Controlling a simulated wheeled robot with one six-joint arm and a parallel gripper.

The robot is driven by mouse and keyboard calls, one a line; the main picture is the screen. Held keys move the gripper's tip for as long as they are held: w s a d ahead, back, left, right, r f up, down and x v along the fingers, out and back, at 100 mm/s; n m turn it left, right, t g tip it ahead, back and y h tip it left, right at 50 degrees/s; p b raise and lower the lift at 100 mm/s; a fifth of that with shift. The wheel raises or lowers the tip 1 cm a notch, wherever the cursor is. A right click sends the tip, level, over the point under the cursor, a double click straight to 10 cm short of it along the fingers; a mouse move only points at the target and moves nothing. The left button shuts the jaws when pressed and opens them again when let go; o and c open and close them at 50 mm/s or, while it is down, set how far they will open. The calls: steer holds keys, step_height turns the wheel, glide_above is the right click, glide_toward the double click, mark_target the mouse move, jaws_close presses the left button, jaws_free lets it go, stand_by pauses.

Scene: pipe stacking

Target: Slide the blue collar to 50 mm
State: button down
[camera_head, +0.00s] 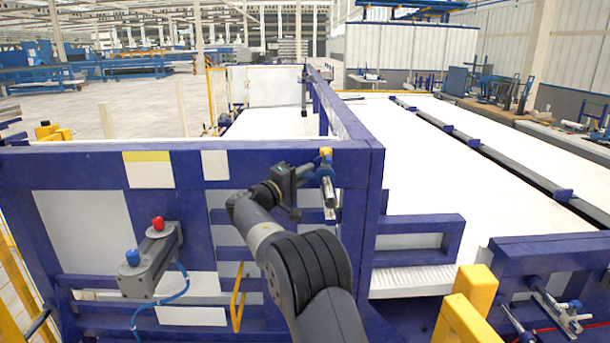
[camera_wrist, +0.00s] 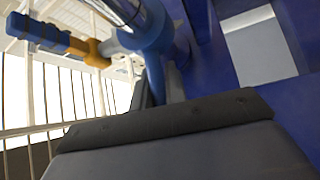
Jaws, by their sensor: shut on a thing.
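The blue collar (camera_head: 324,171) sits around a metal rod (camera_head: 329,193) at the right end of the blue frame's upper beam. In the wrist view the collar (camera_wrist: 155,37) is large and close, with a blue arm running down from it. My gripper (camera_head: 311,173) reaches it from the left in the head view. In the wrist view my gripper (camera_wrist: 160,92) is shut on the blue arm of the collar; its fingertips are partly hidden behind the gripper body. No scale mark is readable in either view.
An orange knob (camera_wrist: 92,50) and a blue ribbed piece (camera_wrist: 38,33) are beside the collar. A grey box (camera_head: 150,262) with red and blue buttons hangs on the frame (camera_head: 90,167) at left. Yellow blocks (camera_head: 466,305) stand at lower right. A white surface extends behind.

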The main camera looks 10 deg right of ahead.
steer(key=c, duration=1.4)
jaws_free()
steer(key=shift+c, duration=0.2)
steer(key=b+v, duration=0.3)
steer(key=v, duration=0.8)
steer(key=shift+b, duration=0.4)
steer(key=shift+d, duration=0.15)
steer(key=p+x, duration=0.1)
steer(key=x, duration=0.2)
steer(key=p+x, duration=0.1)
steer(key=x, duration=0.2)
steer(key=s+p+x, duration=0.1)
steer(key=x, duration=0.2)
steer(key=shift+w+d+r, duration=0.15)
steer(key=shift+d, duration=0.3)
steer(key=shift+s, duration=0.4)
steer(key=shift+w, duration=0.1)
